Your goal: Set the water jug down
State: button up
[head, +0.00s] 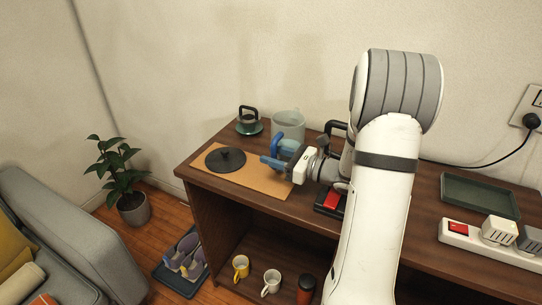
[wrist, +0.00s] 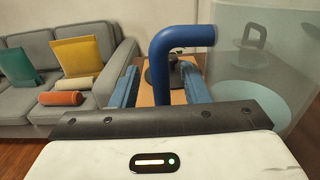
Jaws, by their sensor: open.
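The water jug (head: 288,122) is a clear, pale grey-blue vessel, upright at the back of the wooden desk. Its base is hidden behind my gripper in the head view, so I cannot see what it touches. In the wrist view the jug (wrist: 285,75) fills the right side, and its thick blue handle (wrist: 182,37) bends down between my fingers. My gripper (head: 275,152) is open, with its blue fingers apart on either side of the handle; it also shows in the wrist view (wrist: 160,88).
A cork mat (head: 265,180) with a black lid (head: 226,159) lies in front of the jug. A dark tray (head: 480,195) and a power strip (head: 492,243) lie at the right. Mugs stand on the shelf below.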

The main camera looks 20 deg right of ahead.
jog(key=v, duration=0.8)
jog(key=s+a+r+n+g+h+p, duration=0.1)
jog(key=s+a+r+n+g+p, duration=0.1)
jog(key=s+a+n+g, duration=0.5)
jog(key=s+a+r+n+g+h+p, duration=0.25)
jog(key=s+a+n+g, duration=0.25)
jog(key=a+n, duration=0.3)
jog(key=s+d+r+n+t+h+p, duration=0.1)
jog(key=s+d+r+n+h+p, duration=0.1)
jog(key=s+r+n+h+p, duration=0.2)
jog(key=s+r+n+h, duration=0.1)
jog(key=s+n+h, duration=0.2)
jog(key=n+h, duration=0.2)
jog(key=shift+d+r+n+t, duration=0.15)
jog(key=shift+r+n+t, duration=0.25)
jog(key=shift+n, duration=1.2)
jog(key=shift+c, duration=0.3)
jog(key=shift+c, duration=0.2)
